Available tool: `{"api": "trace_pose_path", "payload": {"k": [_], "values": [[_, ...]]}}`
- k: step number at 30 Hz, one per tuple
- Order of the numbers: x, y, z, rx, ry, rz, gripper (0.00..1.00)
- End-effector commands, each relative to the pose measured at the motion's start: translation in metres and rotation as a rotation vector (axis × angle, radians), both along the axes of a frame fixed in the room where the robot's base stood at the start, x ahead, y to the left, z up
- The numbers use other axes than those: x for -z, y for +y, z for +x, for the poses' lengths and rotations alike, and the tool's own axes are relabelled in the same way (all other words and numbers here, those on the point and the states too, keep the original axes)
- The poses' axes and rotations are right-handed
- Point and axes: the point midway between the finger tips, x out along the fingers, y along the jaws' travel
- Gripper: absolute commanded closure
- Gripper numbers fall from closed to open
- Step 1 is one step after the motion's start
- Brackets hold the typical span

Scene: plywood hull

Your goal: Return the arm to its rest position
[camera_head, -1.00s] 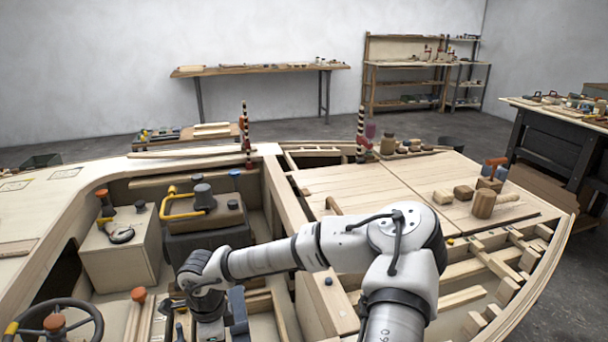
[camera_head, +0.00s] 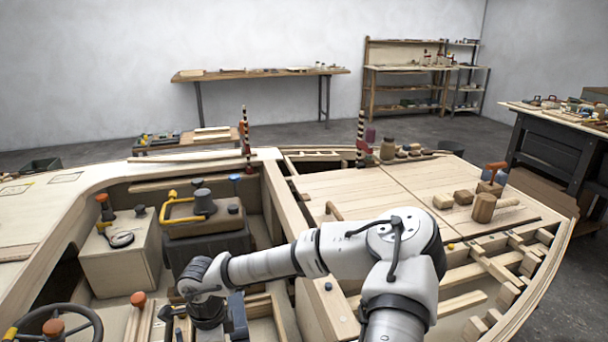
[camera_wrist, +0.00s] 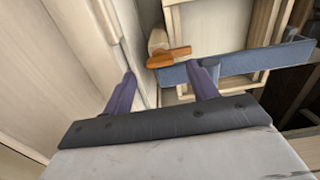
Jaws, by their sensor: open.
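My gripper (camera_wrist: 163,88) is open in the wrist view, its two purple fingers apart with nothing between them. It points down into the hull near a pale wooden wall on the left. A blue-grey bar (camera_wrist: 240,66) and an orange-brown handle (camera_wrist: 168,57) lie close beyond the right finger; I cannot tell whether the finger touches the bar. In the head view my arm (camera_head: 330,250) reaches left, with its wrist low over the hull's open compartment. The gripper's fingers are hidden there.
A box with a yellow handle (camera_head: 180,208) stands behind my wrist. A steering wheel (camera_head: 60,325) is at the lower left. Wooden blocks and a mallet (camera_head: 484,207) sit on the right deck (camera_head: 350,190). Striped posts (camera_head: 247,140) rise at the back.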

Motion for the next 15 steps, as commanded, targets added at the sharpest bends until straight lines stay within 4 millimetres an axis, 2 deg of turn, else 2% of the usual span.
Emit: {"api": "trace_pose_path", "payload": {"k": [5, 15], "values": [[0.036, 0.0, -0.001, -0.001, 0.003, -0.001, 0.42], [0.032, 0.0, -0.001, 0.304, 0.001, 0.0, 0.42]]}}
